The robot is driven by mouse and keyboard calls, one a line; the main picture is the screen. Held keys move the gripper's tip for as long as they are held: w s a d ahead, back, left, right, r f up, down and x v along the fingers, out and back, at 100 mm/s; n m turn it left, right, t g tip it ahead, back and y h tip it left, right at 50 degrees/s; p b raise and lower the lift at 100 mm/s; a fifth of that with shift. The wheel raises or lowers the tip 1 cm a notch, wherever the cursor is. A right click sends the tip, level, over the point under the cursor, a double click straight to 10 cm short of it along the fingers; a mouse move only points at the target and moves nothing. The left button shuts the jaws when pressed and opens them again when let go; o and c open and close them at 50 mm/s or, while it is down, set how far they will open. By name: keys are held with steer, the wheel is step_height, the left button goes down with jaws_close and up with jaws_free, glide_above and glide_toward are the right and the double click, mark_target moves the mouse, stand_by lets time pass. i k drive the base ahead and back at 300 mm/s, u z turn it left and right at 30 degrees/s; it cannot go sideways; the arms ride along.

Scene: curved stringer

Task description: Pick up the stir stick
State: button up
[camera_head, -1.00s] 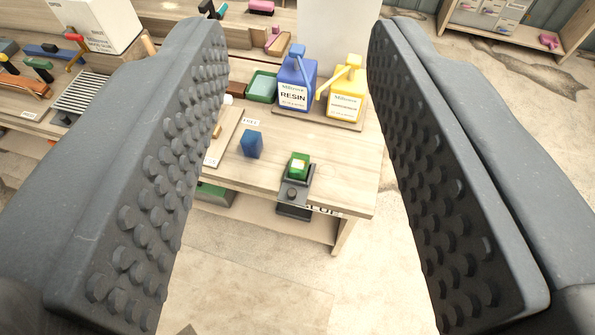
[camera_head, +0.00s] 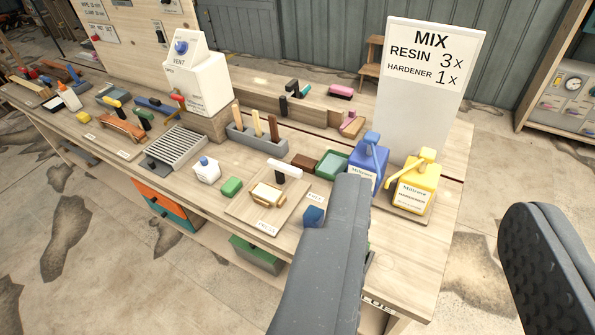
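Several upright wooden sticks, likely the stir sticks (camera_head: 256,121), stand in a grey holder (camera_head: 240,135) near the middle of the bench. They are left of and beyond my gripper (camera_head: 436,208). My gripper is open, with nothing between its fingers. Its left finger hides part of the bench's near right end, while its right finger shows over the floor.
Right of the holder stand a blue resin jug (camera_head: 367,163) and a yellow hardener jug (camera_head: 414,187), before a white mix sign (camera_head: 425,95). A white vent box (camera_head: 200,85) and a slatted grille (camera_head: 178,147) are to the left. Floor is clear at right.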

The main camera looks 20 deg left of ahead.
mark_target(255, 117)
steer(key=z, duration=0.05)
steer(key=k, duration=1.1)
steer(key=u, duration=0.55)
steer(key=i, duration=1)
